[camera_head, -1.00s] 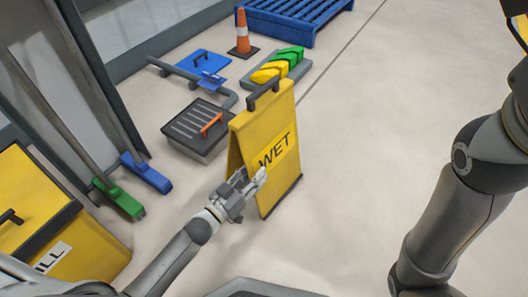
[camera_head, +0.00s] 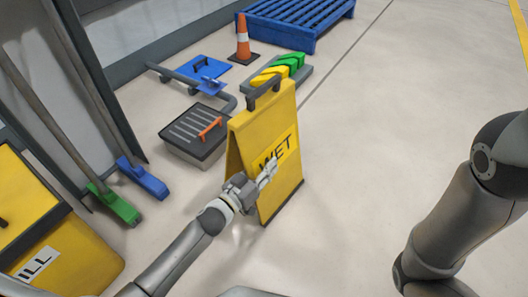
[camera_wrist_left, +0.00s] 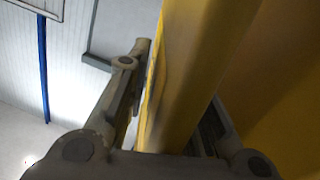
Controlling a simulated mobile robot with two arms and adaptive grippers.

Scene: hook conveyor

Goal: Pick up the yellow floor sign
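The yellow floor sign (camera_head: 279,188) stands upright on the floor like an A-frame, with a dark handle (camera_head: 264,93) on top and "WET" on its front panel. My left gripper (camera_head: 268,172) is at the left edge of that panel, just below the lettering. One finger shows in front of the panel; the other is hidden behind it. In the left wrist view the yellow panel (camera_wrist_left: 180,75) runs between the two fingers (camera_wrist_left: 165,115). A small gap shows beside the left finger, so the gripper looks open around the panel. My right gripper is out of view.
A grey drain box (camera_head: 195,135) with an orange handle sits behind the sign. A blue broom (camera_head: 145,180) and a green broom (camera_head: 113,203) stand left, by a yellow bin (camera_head: 70,255). A cone (camera_head: 243,40) and blue pallet (camera_head: 300,20) are behind. Floor right of the sign is clear.

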